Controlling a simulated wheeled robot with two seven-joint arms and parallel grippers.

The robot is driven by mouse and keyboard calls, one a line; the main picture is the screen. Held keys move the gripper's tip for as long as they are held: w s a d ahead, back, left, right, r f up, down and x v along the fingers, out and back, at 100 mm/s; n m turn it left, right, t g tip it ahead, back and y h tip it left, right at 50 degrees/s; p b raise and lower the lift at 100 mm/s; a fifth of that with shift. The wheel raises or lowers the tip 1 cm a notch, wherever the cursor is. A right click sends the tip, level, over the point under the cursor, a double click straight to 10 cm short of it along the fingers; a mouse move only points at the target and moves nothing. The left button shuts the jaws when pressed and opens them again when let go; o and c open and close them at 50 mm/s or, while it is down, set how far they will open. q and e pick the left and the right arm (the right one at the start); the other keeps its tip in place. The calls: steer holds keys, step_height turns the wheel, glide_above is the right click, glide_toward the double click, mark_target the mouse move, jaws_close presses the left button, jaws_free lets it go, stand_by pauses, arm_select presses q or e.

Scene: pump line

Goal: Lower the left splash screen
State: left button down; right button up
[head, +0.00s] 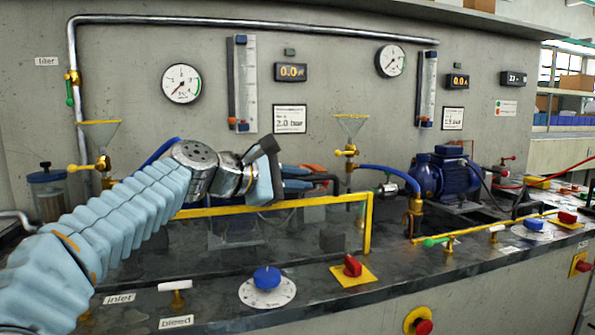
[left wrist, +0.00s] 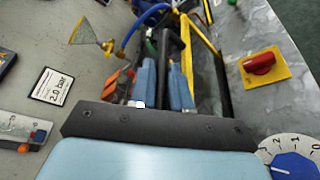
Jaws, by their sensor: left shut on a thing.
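The left splash screen (head: 368,226) is a clear pane in a yellow frame, standing raised along the bench. Its top bar slopes slightly across the picture, and its left part is hidden behind my arm. A dark handle (head: 334,181) stands at the top bar. My left gripper (head: 312,184) reaches in from the left, just above that bar, with its blue fingers shut on the handle. In the left wrist view the fingers (left wrist: 166,88) close around the dark handle (left wrist: 174,45), and the yellow frame (left wrist: 207,42) runs beside it. My right gripper is out of view.
A red knob (head: 352,266) on a yellow plate and a blue knob (head: 267,278) on a dial sit in front of the screen.

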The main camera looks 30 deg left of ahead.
mark_target(291, 225)
arm_select(q)
step_height(291, 225, down, 9)
steer(key=b, duration=0.5)
steer(key=shift+f, duration=0.15)
steer(key=c, duration=1.2)
jaws_free()
steer(key=shift+o, duration=0.2)
steer(key=v, duration=1.4)
steer(key=shift+d, duration=0.1)
